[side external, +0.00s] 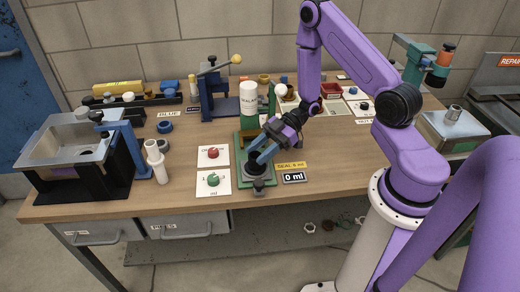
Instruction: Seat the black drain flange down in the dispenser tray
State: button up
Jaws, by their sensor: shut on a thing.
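The black drain flange (255,168) is a small dark round shape low over the front of the dispenser. The dispenser tray (241,182) is at the front of the green dispenser stand, below a white sealant bottle (248,97). My gripper (257,153) reaches in from the upper right with its blue fingers shut on the flange. The fingers and the dark colours hide part of the flange and tray. I cannot tell whether the flange touches the tray floor or is held just above it.
Two white cards with a red button (213,154) and a green button (213,180) lie left of the dispenser. A "0 ml" display (294,177) is at its right. White tubes (156,162) and a metal sink (75,140) stand further left. The front right tabletop is clear.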

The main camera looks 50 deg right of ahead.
jog(key=shift+f, duration=0.15)
jog(key=o, duration=1.2)
jog(key=shift+d, duration=0.1)
jog(key=v, duration=1.7)
